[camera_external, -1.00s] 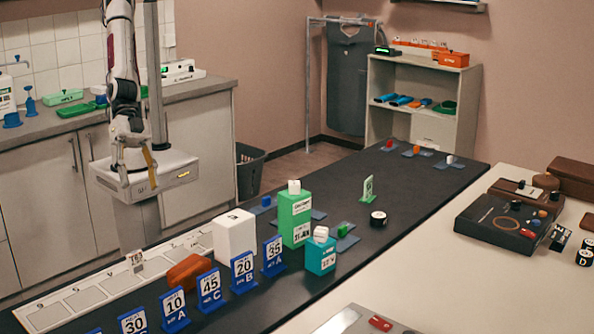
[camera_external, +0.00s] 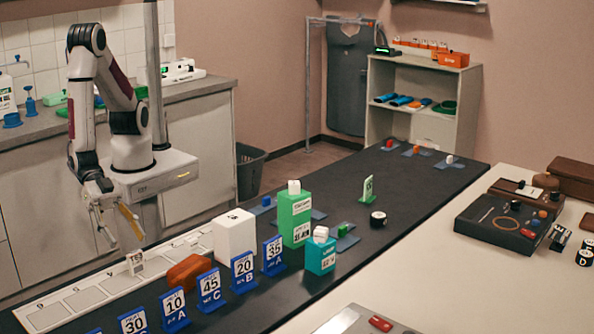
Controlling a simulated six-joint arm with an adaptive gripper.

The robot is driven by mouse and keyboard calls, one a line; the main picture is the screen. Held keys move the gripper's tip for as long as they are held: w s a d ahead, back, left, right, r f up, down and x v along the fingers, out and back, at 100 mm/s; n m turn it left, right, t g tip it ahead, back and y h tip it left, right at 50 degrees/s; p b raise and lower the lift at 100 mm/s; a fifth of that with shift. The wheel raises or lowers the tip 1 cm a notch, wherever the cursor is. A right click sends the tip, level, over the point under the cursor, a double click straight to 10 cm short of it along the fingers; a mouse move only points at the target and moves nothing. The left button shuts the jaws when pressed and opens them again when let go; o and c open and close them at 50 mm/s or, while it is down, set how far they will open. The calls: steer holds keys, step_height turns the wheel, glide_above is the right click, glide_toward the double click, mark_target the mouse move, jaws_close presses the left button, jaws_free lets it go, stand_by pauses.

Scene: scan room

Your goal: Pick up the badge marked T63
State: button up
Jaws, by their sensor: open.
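A small white upright badge (camera_external: 135,263) stands on the white numbered strip at the lower left. Its dark print seems to begin with T6, but it is too small to read fully. My gripper (camera_external: 123,239) hangs just above the badge and slightly to its left, with its fingers pointing down. The fingers are spread and nothing is between them. The badge's top is near the fingertips in the picture; I cannot tell whether they touch.
A reddish-brown block (camera_external: 188,272) lies just right of the badge. A white box (camera_external: 234,237) and a green box (camera_external: 294,218) stand farther right. Blue number stands (camera_external: 208,289) line the front. The white strip (camera_external: 60,307) has bare marked slots to the left.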

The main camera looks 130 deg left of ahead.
mark_target(138, 273)
steer(key=s+f, duration=0.1)
steer(key=f+t, duration=0.1)
steer(key=shift+s+d+f+m+y, duration=0.2)
steer(key=shift+s+f+m+y, duration=0.1)
steer(key=shift+s+f+y, duration=0.1)
steer(key=shift+s+f+m+t, duration=0.3)
steer(key=shift+s+f+t, duration=0.25)
steer(key=shift+s+t, duration=0.2)
steer(key=shift+x, duration=1.3)
steer(key=shift+w+a+f, duration=0.1)
steer(key=shift+a, duration=0.05)
steer(key=shift+x, duration=2.45)
steer(key=shift+a, duration=0.1)
steer(key=c, duration=1.1)
